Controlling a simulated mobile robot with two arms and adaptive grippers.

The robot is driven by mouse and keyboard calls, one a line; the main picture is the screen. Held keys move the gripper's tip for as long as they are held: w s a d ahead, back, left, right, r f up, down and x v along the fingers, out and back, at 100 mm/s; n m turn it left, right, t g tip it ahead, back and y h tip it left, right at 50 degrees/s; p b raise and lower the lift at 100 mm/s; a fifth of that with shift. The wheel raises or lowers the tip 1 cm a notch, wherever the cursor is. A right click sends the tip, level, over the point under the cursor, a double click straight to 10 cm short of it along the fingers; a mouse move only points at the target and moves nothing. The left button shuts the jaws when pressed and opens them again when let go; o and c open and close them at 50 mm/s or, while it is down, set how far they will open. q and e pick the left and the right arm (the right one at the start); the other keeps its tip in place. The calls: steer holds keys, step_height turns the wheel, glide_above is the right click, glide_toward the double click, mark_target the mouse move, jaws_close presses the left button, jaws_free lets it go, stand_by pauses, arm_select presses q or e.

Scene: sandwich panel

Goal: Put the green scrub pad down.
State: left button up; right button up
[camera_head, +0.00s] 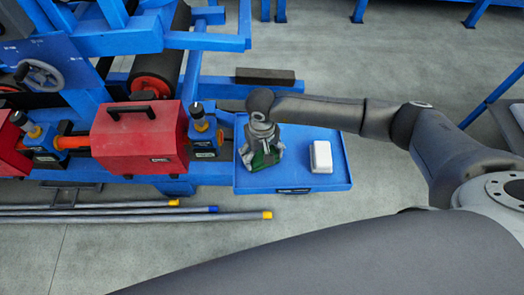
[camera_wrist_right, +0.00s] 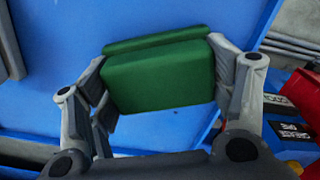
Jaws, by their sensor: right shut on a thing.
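The green scrub pad (camera_wrist_right: 160,77) is between the two fingers of my right gripper (camera_wrist_right: 160,85) in the right wrist view, and the fingers are shut on its two ends. A darker green band runs along its upper edge; I cannot tell whether it is part of the pad. In the head view my right gripper (camera_head: 262,150) points down over the left part of the blue tray (camera_head: 300,183), and it hides most of the pad (camera_head: 264,161). I cannot tell whether the pad touches the tray. My left gripper is not in view.
A white block (camera_head: 321,156) sits on the tray, right of the gripper. A red box (camera_head: 140,138) with a black handle and a blue clamp (camera_head: 205,132) stand left of the tray. A dark bar (camera_head: 265,76) lies behind it. The tray's right front is clear.

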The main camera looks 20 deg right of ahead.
mark_target(262, 152)
steer(key=shift+f+b, duration=0.25)
steer(key=shift+b, duration=0.05)
steer(key=o, duration=1)
steer(key=shift+r, duration=0.1)
steer(key=shift+o, duration=0.2)
steer(key=shift+r, duration=0.1)
steer(key=shift+r+p, duration=0.2)
steer(key=shift+p, duration=0.2)
step_height(262, 152, up, 11)
steer(key=b, duration=0.3)
steer(key=shift+f+b, duration=0.2)
steer(key=shift+b, duration=0.2)
steer(key=shift+r, duration=0.55)
